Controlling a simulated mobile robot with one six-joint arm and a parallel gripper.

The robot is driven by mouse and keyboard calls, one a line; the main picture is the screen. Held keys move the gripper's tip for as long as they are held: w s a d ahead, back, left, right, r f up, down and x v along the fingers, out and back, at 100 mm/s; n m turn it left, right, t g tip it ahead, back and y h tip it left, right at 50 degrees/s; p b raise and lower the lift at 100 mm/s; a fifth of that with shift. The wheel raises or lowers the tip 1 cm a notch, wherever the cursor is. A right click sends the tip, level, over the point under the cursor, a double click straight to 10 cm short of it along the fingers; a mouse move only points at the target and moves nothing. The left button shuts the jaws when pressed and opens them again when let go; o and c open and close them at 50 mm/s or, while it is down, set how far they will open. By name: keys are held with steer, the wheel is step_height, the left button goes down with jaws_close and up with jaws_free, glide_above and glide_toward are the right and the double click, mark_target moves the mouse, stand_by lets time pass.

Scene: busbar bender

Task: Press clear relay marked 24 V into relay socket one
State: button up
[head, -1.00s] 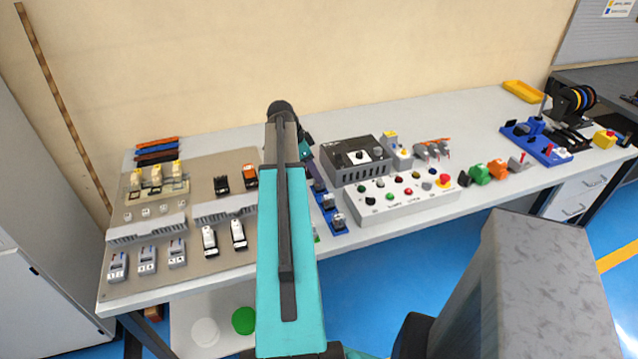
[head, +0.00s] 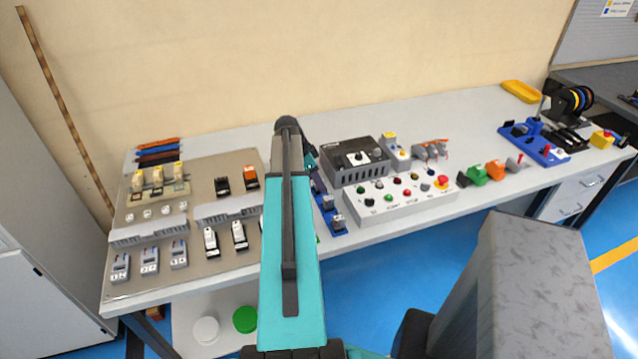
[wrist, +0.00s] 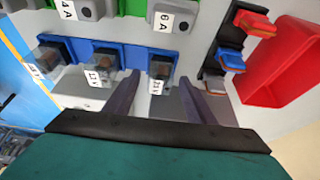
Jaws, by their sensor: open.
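In the wrist view, a blue rack (wrist: 125,55) holds three clear-cased relays in a row. The rightmost relay (wrist: 160,68) has a white label that seems to read 24 V; the middle relay (wrist: 104,59) has a label that looks like 12 V. The left relay's label is hard to read. My gripper (wrist: 160,84) is open and empty, its two dark fingers on either side of the rightmost relay in the picture; contact cannot be told. The blue rack (head: 329,213) is partly behind my arm in the head view. I cannot tell which fitting on the mounting board (head: 200,205) is relay socket one.
A green rack with 4 A and 6 A labels (wrist: 164,21) lies beyond the blue rack. A red bin (wrist: 283,65) and red and blue connectors stand to the right. In the head view, a white button box (head: 400,200) and dark grey unit (head: 355,160) stand right of the rack.

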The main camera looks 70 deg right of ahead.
steer(key=shift+s+d+f, duration=0.1)
steer(key=shift+s+f, duration=0.05)
steer(key=shift+f, duration=0.35)
steer(key=shift+c, duration=0.3)
steer(key=c, duration=1.1)
